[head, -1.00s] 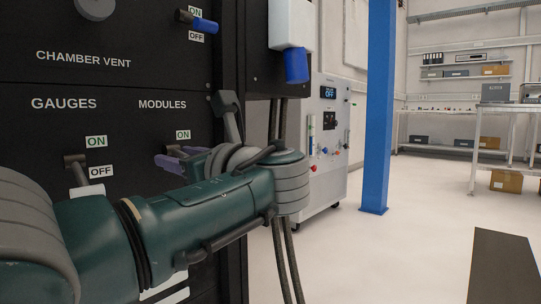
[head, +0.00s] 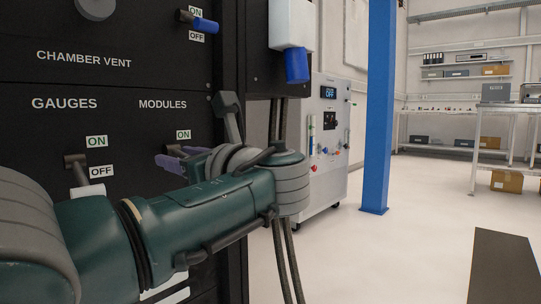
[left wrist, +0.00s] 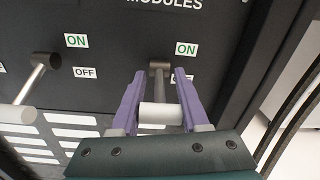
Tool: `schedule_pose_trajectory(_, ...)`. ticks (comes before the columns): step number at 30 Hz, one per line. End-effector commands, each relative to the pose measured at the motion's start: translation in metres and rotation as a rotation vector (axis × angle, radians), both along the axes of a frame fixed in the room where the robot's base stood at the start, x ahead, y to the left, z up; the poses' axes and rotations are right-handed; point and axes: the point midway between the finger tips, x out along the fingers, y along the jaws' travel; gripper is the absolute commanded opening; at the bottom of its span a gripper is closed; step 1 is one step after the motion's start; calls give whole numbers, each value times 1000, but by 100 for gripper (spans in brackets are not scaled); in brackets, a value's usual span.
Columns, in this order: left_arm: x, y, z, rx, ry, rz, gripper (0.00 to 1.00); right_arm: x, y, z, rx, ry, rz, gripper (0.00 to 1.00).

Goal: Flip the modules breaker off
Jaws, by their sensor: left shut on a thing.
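The modules breaker is on the black panel under the MODULES label. In the left wrist view its white handle (left wrist: 160,114) lies between the two purple fingers of my left gripper (left wrist: 157,88), which is shut on it. The dark lever stem (left wrist: 159,68) shows beyond the handle. A green ON label (left wrist: 186,48) is at its upper right. In the head view my left gripper (head: 172,158) is at the panel, and my arm hides the handle. My right gripper is not in view.
The gauges breaker (head: 83,178) stands close to the left, beside its OFF label. A chamber vent switch (head: 203,24) is above. A blue-ended white box (head: 292,38) and dark cables hang at the right. Open floor lies beyond, past a blue post (head: 378,110).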

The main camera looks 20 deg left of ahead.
Motion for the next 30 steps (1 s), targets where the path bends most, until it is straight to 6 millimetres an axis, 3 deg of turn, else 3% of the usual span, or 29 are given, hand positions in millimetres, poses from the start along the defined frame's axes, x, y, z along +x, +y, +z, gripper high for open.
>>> schedule_pose_trajectory(9,1,3,-12,233,-83,0,0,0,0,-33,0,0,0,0)
schedule_pose_trajectory(20,1,3,-7,259,-94,-1,0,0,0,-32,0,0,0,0)
schedule_pose_trajectory(21,1,3,-7,259,-94,-1,49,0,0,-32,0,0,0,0)
schedule_pose_trajectory(27,1,3,-7,259,-93,-1,72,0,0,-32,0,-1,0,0)
schedule_pose_trajectory(30,1,3,-7,260,-93,0,73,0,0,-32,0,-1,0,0)
